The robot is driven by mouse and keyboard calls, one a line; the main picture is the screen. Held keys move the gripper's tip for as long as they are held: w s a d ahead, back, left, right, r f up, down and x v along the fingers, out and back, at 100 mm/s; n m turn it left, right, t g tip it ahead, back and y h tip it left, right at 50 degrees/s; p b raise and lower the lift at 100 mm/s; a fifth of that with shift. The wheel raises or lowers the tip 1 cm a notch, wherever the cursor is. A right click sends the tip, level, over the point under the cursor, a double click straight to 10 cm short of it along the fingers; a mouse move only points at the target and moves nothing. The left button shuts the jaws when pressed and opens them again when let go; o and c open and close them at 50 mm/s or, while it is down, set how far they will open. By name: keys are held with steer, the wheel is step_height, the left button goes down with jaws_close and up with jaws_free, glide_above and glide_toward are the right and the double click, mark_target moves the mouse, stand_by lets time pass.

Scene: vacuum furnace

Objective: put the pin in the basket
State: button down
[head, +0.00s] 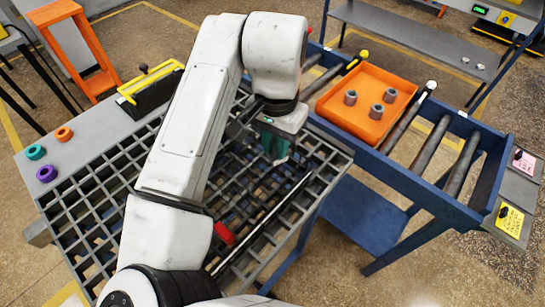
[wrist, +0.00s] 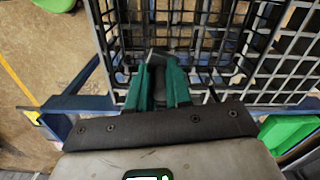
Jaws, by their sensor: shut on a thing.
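My gripper (head: 274,150) is over the dark grid structure on the left table. In the wrist view, its two green fingers (wrist: 162,75) are close together, shut on a small grey piece (wrist: 156,55) that shows between the tips. I take this piece for the pin; most of it is hidden by the fingers. The basket (head: 270,188) looks like a dark open mesh, below and around the gripper. In the wrist view its grid wall (wrist: 205,20) fills the top, beyond the fingertips. I cannot tell whether the piece touches the mesh.
An orange tray (head: 345,122) with several grey cylinders (head: 390,95) sits on a roller conveyor (head: 440,150) at right. Teal, orange and purple rings (head: 46,173) lie on the table's left end. A yellow-handled block (head: 150,85) stands behind. A red piece (head: 223,234) lies near my arm.

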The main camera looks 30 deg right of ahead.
steer(key=shift+f+p, duration=0.45)
steer(key=shift+f, duration=2.65)
steer(key=shift+f, duration=0.2)
steer(key=c, duration=1.1)
jaws_free()
steer(key=shift+o, duration=0.2)
steer(key=shift+r, duration=0.1)
step_height(320, 180, up, 12)
steer(key=shift+r+b, duration=0.1)
steer(key=shift+b, duration=0.95)
